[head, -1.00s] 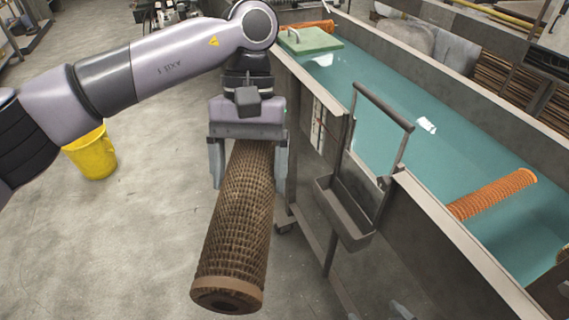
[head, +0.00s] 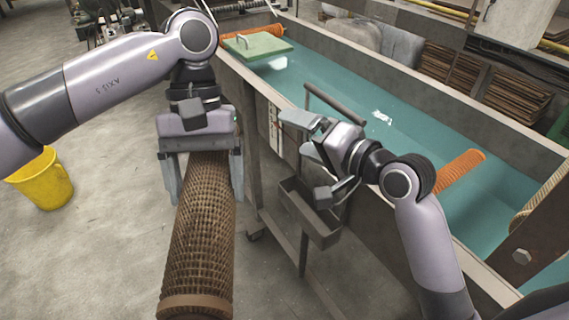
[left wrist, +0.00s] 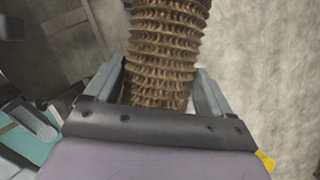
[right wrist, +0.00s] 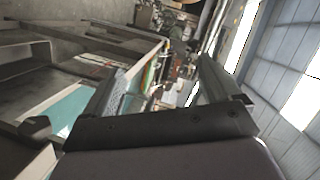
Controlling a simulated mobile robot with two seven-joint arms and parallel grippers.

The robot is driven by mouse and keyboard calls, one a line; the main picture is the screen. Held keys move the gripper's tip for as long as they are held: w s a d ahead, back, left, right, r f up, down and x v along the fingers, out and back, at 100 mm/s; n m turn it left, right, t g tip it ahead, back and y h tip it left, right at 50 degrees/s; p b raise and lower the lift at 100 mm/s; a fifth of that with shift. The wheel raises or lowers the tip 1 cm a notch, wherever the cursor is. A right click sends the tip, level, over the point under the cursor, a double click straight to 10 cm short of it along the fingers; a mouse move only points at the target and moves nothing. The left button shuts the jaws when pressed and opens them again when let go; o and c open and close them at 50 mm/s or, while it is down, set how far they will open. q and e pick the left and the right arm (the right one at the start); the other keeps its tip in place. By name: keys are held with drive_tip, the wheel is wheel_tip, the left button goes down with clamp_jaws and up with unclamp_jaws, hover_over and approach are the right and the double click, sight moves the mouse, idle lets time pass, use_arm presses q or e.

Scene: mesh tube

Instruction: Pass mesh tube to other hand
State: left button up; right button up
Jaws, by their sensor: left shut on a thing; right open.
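The mesh tube (head: 203,240) is a long brown ribbed cylinder with a plain band at its near end. My left gripper (head: 203,195) is shut on its far end, one finger on each side, and the tube points toward the camera over the floor. The left wrist view shows the tube (left wrist: 166,50) between the fingers of the left gripper (left wrist: 168,85). My right gripper (head: 300,135) is open and empty, to the right of the tube and apart from it, near the tank's edge. The right wrist view shows nothing between the right gripper's fingers (right wrist: 165,75).
A tank of teal water (head: 350,105) runs along the right, with an orange mesh tube (head: 460,170) in it. A metal holder with a tray (head: 310,215) hangs on its near wall. A green board (head: 258,46) lies at the far end. A yellow bucket (head: 42,180) stands on the open floor.

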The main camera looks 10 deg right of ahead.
drive_tip(key=s+a+r+n+g+y, duration=0.1)
drive_tip(key=s+a+r+g+y, duration=0.2)
drive_tip(key=r, duration=0.8)
drive_tip(key=s+a+r+n+g+y, duration=0.1)
drive_tip(key=s+a+r+y, duration=0.3)
drive_tip(key=r, duration=0.7)
drive_tip(key=s+a+f+g+h, duration=0.2)
drive_tip(key=s+f+h, duration=0.1)
drive_tip(key=s+f, duration=0.15)
drive_tip(key=g+h, duration=0.2)
drive_tip(key=h, duration=0.3)
approach(225, 194)
drive_tip(key=shift+y, duration=0.3)
drive_tip(key=x, duration=1)
drive_tip(key=shift+w+d+f, duration=0.1)
drive_tip(key=shift+f, duration=0.1)
drive_tip(key=shift+m, duration=0.3)
drive_tip(key=shift+c, duration=0.4)
